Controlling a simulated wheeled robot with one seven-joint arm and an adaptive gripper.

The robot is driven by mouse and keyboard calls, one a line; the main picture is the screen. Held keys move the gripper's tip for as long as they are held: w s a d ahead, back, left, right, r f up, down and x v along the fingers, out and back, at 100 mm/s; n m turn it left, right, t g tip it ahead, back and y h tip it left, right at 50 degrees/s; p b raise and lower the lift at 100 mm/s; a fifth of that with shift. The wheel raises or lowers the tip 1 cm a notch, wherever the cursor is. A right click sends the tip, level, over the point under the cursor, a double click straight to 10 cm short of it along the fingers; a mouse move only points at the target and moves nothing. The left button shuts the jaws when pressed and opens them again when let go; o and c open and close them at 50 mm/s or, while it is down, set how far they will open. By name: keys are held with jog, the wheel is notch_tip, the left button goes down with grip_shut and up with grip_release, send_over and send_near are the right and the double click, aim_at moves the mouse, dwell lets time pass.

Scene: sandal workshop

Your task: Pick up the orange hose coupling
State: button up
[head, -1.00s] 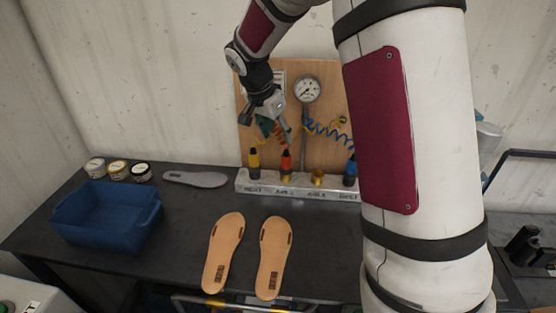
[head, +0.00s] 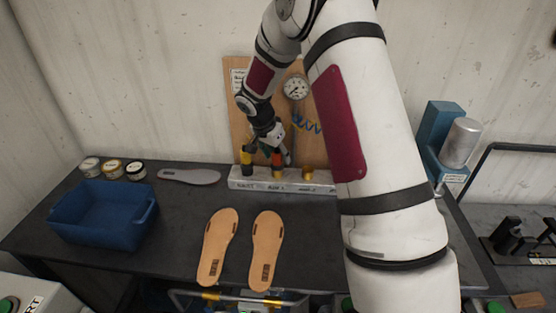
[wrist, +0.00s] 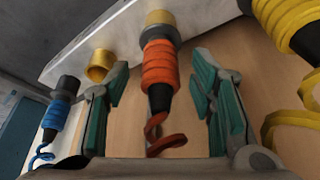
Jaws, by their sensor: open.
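The orange hose coupling (wrist: 159,66) stands in a brass socket on the pale rail (wrist: 125,38), with an orange coiled hose at its dark end. In the head view the coupling (head: 277,160) is partly hidden by my gripper (head: 274,148). My gripper is open, and in the wrist view its green-padded fingers (wrist: 160,80) are on either side of the coupling. Gaps show between the coupling and both fingers, so nothing is held.
The yellow coupling (wrist: 283,18) stands to the right in the wrist view, the blue coupling (wrist: 58,112) to the left beyond an empty brass socket (wrist: 99,66). A pegboard with a gauge (head: 296,87) is behind. Two insoles (head: 266,250) and a blue bin (head: 104,213) lie in front.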

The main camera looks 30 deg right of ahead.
jog(key=shift+c, duration=0.5)
grip_shut()
jog(key=shift+w+r, duration=0.1)
jog(key=shift+r, duration=0.5)
notch_tip(320, 180, up, 2)
jog(key=shift+r+b, duration=0.1)
jog(key=shift+b, duration=0.45)
jog(key=s+d+r+b, duration=0.1)
jog(key=s, duration=1.5)
jog(key=shift+r, duration=0.25)
